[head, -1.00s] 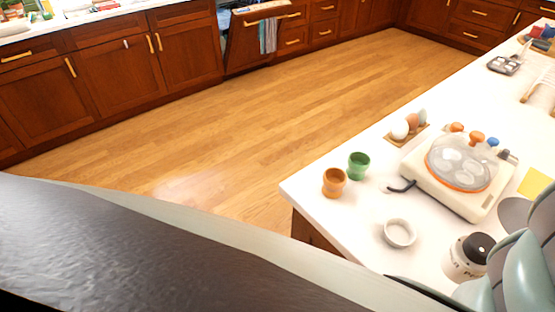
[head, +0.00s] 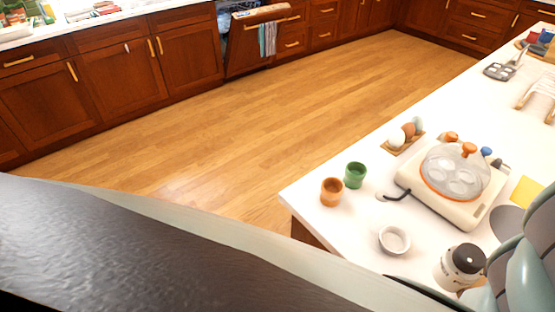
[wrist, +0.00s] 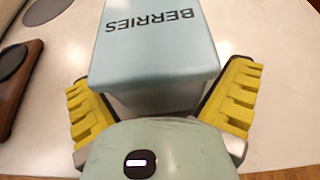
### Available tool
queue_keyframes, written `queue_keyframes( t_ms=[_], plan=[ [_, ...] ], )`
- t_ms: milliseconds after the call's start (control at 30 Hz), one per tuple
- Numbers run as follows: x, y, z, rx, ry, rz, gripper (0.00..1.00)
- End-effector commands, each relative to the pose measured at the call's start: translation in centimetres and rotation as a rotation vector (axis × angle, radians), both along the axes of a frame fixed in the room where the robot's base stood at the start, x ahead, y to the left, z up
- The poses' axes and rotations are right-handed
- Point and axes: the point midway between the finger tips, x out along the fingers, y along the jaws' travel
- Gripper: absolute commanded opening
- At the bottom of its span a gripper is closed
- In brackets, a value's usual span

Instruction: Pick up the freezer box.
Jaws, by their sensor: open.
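The freezer box (wrist: 160,45) is a pale blue-grey box with a smooth top marked BERRIES, which reads upside down in the wrist view. It stands on a white surface. My gripper (wrist: 162,88) is open, with one yellow ribbed finger at each side of the box's near end. The right finger looks very close to the box's side, and a small gap shows at the left finger. I cannot tell whether either finger touches. In the head view I cannot make out the box or the fingers; my arm covers the lower right corner.
A dark-edged board (wrist: 15,80) lies left of the box. The wooden floor is clear.

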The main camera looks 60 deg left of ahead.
Motion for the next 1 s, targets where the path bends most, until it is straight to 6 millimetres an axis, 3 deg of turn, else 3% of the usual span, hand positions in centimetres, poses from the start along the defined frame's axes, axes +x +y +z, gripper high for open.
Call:
queue_keyframes(
  t_ms=[67, 700, 1000],
  plan=[
    [0.08, 0.08, 0.00, 0.000, 0.000, 0.003, 0.96],
    [-0.01, 0.02, 0.04, 0.000, -0.001, 0.001, 0.31],
    [-0.03, -0.02, 0.09, 0.001, -0.002, 0.000, 0.31]
  ],
)
